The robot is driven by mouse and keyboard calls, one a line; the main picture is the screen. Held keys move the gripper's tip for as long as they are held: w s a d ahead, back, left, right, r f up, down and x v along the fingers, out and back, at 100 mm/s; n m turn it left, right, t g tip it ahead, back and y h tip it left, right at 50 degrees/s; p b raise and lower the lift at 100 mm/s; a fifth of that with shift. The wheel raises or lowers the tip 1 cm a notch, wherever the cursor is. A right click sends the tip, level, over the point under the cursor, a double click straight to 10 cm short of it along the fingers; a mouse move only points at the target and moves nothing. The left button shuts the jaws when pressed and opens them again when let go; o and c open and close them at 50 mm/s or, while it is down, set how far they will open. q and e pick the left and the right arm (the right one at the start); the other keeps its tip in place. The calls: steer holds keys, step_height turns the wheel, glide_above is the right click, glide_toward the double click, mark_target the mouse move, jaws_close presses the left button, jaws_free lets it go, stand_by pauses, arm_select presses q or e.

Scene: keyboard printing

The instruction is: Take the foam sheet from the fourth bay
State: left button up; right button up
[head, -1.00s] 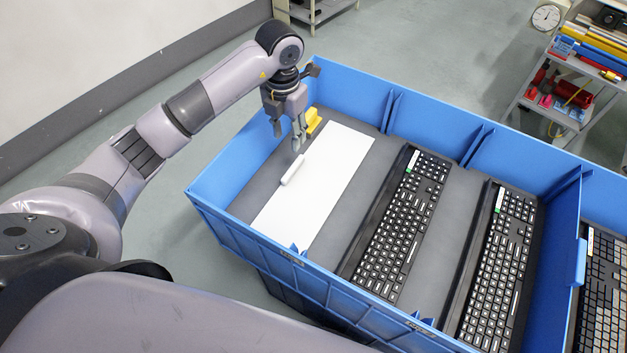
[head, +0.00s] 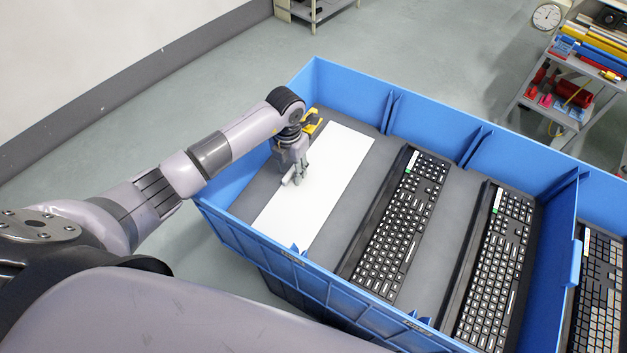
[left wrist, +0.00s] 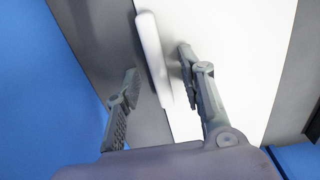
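The white foam sheet (head: 326,182) lies flat in the leftmost bay of the blue crate (head: 345,90). A white bar-shaped grip (head: 288,179) sits along its left edge. My left gripper (head: 297,181) is low over this edge, and partly hides the grip. In the left wrist view the two fingers of my left gripper (left wrist: 160,92) are apart, with the white grip (left wrist: 152,58) between and ahead of them and the sheet (left wrist: 240,60) to the right. I see gaps between the fingers and the grip. My right gripper is not in view.
Black keyboards lie in the other bays, a near one (head: 400,230) and another (head: 497,265). A colourful-keyed keyboard (head: 600,290) is at far right. Blue crate walls stand around. A shelf cart (head: 580,90) is at upper right.

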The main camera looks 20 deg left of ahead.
arm_select(q)
jaws_close()
stand_by(0.4)
step_height(320, 180, up, 20)
steer(key=b, duration=0.1)
stand_by(0.9)
steer(key=c, duration=0.6)
jaws_free()
jaws_close()
